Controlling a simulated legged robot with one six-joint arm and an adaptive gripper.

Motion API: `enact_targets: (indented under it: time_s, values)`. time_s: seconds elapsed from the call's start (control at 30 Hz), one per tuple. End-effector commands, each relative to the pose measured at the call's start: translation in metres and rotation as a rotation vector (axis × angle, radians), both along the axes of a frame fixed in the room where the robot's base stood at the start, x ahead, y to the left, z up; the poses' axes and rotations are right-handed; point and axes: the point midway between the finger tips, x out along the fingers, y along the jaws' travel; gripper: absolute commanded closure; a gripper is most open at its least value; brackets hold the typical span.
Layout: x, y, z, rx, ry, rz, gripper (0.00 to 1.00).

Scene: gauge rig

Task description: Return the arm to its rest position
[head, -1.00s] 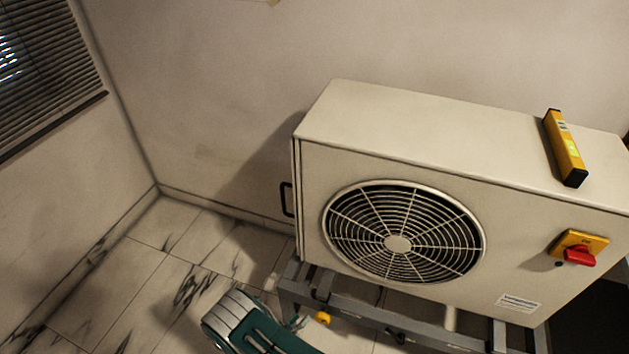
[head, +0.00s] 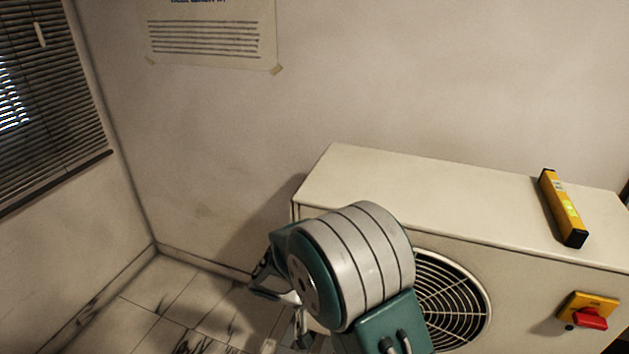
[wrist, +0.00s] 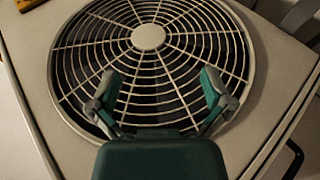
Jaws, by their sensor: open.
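My arm, teal with a light grey ribbed joint, rises in front of the white fan unit (head: 330,185) in the head view and hides part of its round grille (head: 455,300). My gripper (wrist: 162,104) shows in the wrist view with its two fingers spread apart and nothing between them. It is in front of the fan grille (wrist: 200,50), which fills most of that view. In the head view my gripper is partly hidden behind the arm joint, at the unit's left end.
A yellow spirit level (head: 563,208) lies on top of the unit. A yellow switch plate with a red knob (head: 591,319) is on the front at right. A poster (head: 210,35) hangs on the wall; blinds (head: 45,90) are at left. Marble floor (head: 120,320) is clear at left.

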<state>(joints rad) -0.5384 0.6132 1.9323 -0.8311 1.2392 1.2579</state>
Motion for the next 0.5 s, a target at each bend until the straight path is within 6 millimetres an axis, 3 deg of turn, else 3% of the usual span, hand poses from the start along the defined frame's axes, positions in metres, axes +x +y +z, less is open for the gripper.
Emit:
enact_targets:
  time_s: [0.1,0.5]
  values:
    - [-0.010,-0.018,0.035,0.099,0.026,-0.027,0.00]
    - [-0.062,-0.062,0.121,0.425,0.047,-0.009,0.00]
